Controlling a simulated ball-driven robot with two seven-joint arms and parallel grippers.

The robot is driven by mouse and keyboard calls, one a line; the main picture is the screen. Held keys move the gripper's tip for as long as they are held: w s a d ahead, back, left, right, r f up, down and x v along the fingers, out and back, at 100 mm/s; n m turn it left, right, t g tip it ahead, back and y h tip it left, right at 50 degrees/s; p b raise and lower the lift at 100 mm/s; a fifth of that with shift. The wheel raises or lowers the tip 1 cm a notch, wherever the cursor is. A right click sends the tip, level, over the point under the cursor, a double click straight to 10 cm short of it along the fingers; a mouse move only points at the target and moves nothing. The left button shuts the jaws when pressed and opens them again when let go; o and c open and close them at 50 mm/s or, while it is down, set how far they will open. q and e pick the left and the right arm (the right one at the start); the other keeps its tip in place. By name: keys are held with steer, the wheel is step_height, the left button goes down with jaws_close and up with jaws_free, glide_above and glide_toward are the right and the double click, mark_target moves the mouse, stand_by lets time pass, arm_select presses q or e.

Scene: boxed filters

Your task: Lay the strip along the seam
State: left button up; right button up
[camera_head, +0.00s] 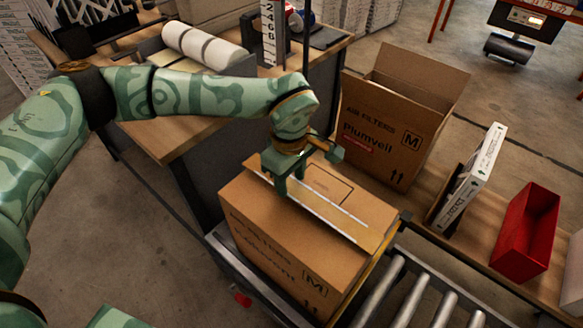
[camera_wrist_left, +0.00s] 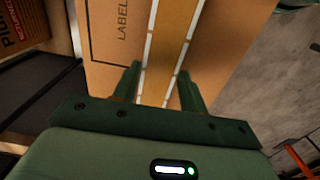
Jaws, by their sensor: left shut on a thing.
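A closed brown carton (camera_head: 262,232) stands on the conveyor at the centre of the head view. A long tan strip (camera_head: 345,227) runs along its top, with white broken lines beside it. My left gripper (camera_head: 288,184) is over the carton top, shut on the strip near its far left part. In the left wrist view, the strip (camera_wrist_left: 166,62) runs between the white lines, and the fingers of the left gripper (camera_wrist_left: 158,84) stand at its two sides. The seam under the strip is hidden. I cannot tell whether the strip touches the carton all along. My right gripper is out of view.
An open carton (camera_head: 385,130) stands behind on the right. A white boxed filter (camera_head: 472,176) and a red bin (camera_head: 526,230) are farther right. Bare rollers (camera_head: 415,300) lie right of the closed carton. A bench (camera_head: 180,135) with white rolls (camera_head: 203,46) is behind my left arm.

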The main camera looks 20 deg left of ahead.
arm_select(q)
steer(key=shift+f, duration=0.4)
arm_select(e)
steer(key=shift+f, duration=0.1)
arm_select(q)
steer(key=o, duration=0.9)
steer(key=shift+c, duration=0.2)
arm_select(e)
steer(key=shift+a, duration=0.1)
arm_select(q)
step_height(320, 180, up, 9)
steer(key=p, duration=0.6)
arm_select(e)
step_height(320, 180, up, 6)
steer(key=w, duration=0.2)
